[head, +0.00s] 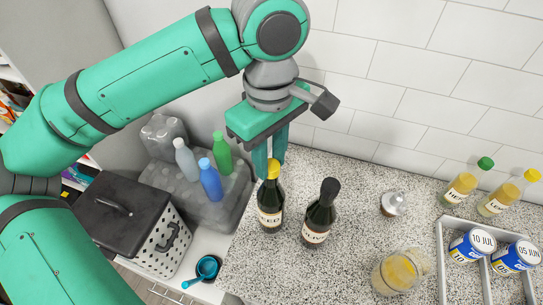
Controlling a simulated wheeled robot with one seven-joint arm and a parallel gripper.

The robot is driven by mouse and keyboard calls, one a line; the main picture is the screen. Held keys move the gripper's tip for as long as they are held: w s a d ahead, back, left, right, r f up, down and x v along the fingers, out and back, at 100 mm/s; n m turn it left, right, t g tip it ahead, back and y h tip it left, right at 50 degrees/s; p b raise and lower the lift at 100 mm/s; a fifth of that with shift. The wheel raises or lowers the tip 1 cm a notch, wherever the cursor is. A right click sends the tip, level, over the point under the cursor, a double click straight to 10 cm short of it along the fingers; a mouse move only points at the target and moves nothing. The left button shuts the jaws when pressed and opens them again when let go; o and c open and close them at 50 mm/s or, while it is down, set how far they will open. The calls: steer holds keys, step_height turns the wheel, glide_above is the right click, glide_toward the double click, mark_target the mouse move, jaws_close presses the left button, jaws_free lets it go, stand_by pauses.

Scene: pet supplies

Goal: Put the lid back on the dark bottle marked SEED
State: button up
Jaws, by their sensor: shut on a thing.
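A dark bottle (271,205) stands upright on the speckled counter; the small print on its pale label is hard to read. A yellow lid (273,170) is at the bottle's mouth. My gripper (270,158) points down above this bottle and is shut on the yellow lid. The lid looks in line with the neck, but I cannot tell whether it is seated. A second dark bottle (320,215) with a black cap stands just to the right, its label also small.
A glass jar (401,270) and a small clear-and-metal item (393,203) stand further right. A divided tray (446,255) holds blue cans. Two yellowish bottles (462,185) stand behind it. A black-lidded bin (125,210) and several coloured bottles (210,180) are left.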

stand_by(0.4)
steer(key=o, duration=1.6)
steer(key=shift+c, duration=0.2)
steer(key=shift+w+r, duration=0.1)
steer(key=shift+r, duration=3.4)
